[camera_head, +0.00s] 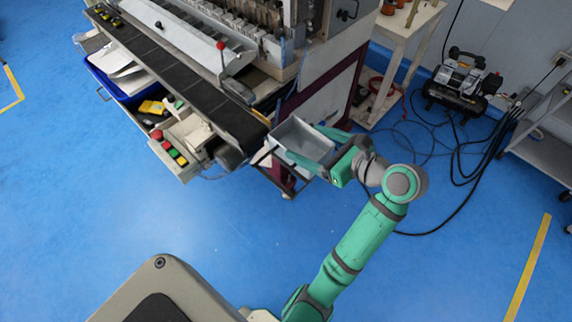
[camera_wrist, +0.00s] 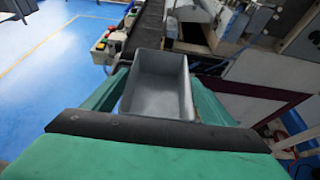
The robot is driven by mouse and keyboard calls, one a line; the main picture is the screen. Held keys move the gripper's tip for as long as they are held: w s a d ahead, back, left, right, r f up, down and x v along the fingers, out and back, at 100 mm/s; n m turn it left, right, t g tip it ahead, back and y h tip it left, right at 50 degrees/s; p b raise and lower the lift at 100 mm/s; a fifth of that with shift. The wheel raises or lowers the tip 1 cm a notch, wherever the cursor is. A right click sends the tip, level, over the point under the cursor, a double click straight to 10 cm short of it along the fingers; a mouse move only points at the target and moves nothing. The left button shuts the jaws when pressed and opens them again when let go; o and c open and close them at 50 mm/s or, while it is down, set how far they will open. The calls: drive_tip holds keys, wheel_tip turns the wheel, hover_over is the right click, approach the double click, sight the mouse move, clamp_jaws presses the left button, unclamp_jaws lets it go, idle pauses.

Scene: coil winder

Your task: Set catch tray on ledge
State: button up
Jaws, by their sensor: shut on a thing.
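The catch tray (camera_head: 300,139) is a grey, open-topped box at the end of the conveyor in the head view. In the wrist view the tray (camera_wrist: 160,84) lies between my green fingers, open side facing the camera, and looks empty. My gripper (camera_head: 312,150) is shut on the tray, with fingers along its sides. The tray is close to the conveyor's lower end, above or at the machine's frame there. The ledge cannot be made out clearly under the tray, so I cannot tell whether the tray touches it.
The black conveyor belt (camera_head: 180,75) runs down to the tray from the upper left. A control box with coloured buttons (camera_head: 170,150) is left of it. A blue bin (camera_head: 118,82) holds papers. A compressor (camera_head: 462,82) with cables stands at right. The blue floor in front is clear.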

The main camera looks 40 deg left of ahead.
sight(296, 150)
drive_tip(key=s+a+f, duration=0.2)
drive_tip(key=f, duration=0.1)
drive_tip(key=s+a+f, duration=0.1)
drive_tip(key=f, duration=0.1)
drive_tip(key=shift+s+a+f, duration=0.1)
drive_tip(key=shift+s+a, duration=0.2)
drive_tip(key=shift+a+f, duration=0.15)
drive_tip(key=shift+f, duration=0.2)
drive_tip(key=f, duration=0.3)
drive_tip(key=shift+s+a+f, duration=0.15)
drive_tip(key=shift+s+f, duration=0.1)
drive_tip(key=shift+s, duration=0.15)
drive_tip(key=shift+f, duration=0.15)
drive_tip(key=o, duration=1.8)
drive_tip(key=shift+c, duration=0.2)
